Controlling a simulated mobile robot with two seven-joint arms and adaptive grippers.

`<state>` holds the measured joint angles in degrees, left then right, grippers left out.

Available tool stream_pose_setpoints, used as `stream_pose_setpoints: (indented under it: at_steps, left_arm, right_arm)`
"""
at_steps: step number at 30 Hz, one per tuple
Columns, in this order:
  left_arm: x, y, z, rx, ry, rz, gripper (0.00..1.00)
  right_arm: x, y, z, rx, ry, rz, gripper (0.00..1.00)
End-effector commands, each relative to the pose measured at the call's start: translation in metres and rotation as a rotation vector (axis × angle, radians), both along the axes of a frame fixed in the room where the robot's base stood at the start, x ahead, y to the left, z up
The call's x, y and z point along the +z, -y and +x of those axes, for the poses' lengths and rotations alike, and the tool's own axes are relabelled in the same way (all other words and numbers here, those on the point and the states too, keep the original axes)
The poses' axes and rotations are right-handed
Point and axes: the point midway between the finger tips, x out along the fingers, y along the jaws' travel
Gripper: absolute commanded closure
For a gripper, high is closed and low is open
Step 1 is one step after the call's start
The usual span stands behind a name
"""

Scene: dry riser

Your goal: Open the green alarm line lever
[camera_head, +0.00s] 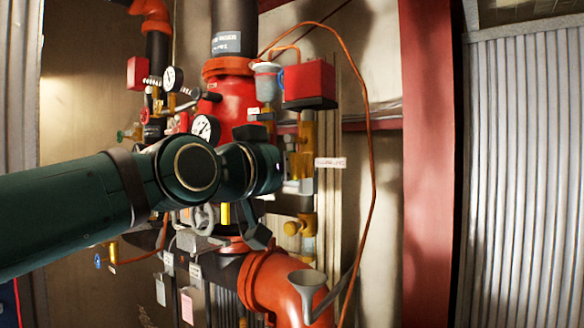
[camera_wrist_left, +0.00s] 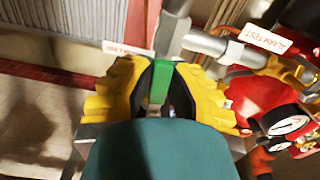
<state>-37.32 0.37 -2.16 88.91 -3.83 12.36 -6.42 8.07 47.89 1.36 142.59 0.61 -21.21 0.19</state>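The green alarm line lever (camera_wrist_left: 159,82) shows in the left wrist view as a narrow green strip between the fingers of my left gripper (camera_wrist_left: 163,72). The yellow fingers with dark inner pads close in on both sides, and their tips appear to press on the lever. A grey pipe runs just beyond the lever. In the head view my dark green left arm comes in from the left and hides the lever and most of the gripper (camera_head: 299,150), near a small white label (camera_head: 330,163). My right gripper is not in view.
A red box (camera_head: 309,82) and a red-orange riser (camera_head: 232,105) stand close around my arm. A gauge (camera_head: 205,128) and a grey funnel (camera_head: 307,283) are near. An "alarm test" label (camera_wrist_left: 267,39) hangs by the pipe. A red beam (camera_head: 428,160) stands to the right.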

Motion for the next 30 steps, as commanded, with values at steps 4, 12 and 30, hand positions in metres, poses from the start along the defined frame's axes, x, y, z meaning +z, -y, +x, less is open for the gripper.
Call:
stream_pose_setpoints:
  at_steps: [4,12,30]
  left_arm:
    - [0.000,0.000,0.000,0.000,0.000,0.000,1.00]
    - [-0.003,-0.004,0.003,0.001,0.056,0.074,1.00]
    - [0.000,-0.005,0.003,0.000,0.072,0.099,0.54]
  right_arm:
    - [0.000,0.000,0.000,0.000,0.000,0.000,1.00]
    - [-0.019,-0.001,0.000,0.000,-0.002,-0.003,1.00]
    - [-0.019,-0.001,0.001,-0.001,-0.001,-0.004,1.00]
